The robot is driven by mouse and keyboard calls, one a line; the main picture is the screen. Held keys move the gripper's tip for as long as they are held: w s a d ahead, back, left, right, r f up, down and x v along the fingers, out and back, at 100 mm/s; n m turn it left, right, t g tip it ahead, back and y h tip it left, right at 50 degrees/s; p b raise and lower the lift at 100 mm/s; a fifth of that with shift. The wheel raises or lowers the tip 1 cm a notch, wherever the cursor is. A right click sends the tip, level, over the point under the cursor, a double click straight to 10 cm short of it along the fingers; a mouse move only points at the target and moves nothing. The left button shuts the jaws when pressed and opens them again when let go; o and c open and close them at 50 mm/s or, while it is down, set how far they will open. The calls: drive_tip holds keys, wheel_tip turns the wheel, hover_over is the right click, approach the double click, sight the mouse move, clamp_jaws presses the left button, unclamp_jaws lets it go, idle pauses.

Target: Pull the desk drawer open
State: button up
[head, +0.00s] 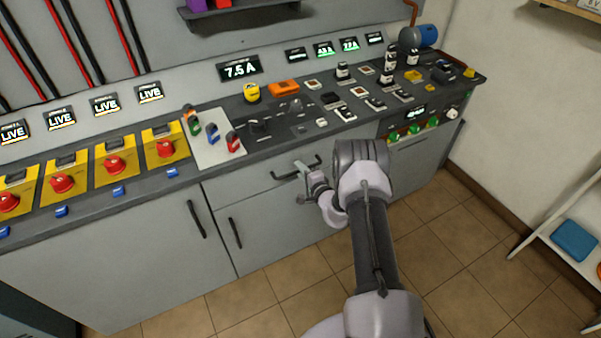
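The desk drawer (251,197) is a grey front under the dark worktop, left of my arm. It looks shut, flush with the cabinet. Its dark bar handle (281,175) runs across the upper part of the front. My gripper (301,184) is at the handle, with one pale fingertip overlapping the bar's middle and the other apart and lower, in front of the drawer face. The fingers look spread. I cannot tell whether they touch the bar. My wrist and arm hide the drawer's right part.
A cabinet door with an upright handle (197,219) is left of the drawer, and another upright handle (235,233) is below it. The worktop above carries switches, a grey board (211,151) and instruments. Tiled floor (470,240) is clear at right, before a white shelf (577,205).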

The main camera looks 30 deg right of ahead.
drive_tip(key=shift+c, duration=0.4)
clamp_jaws()
idle(1.1)
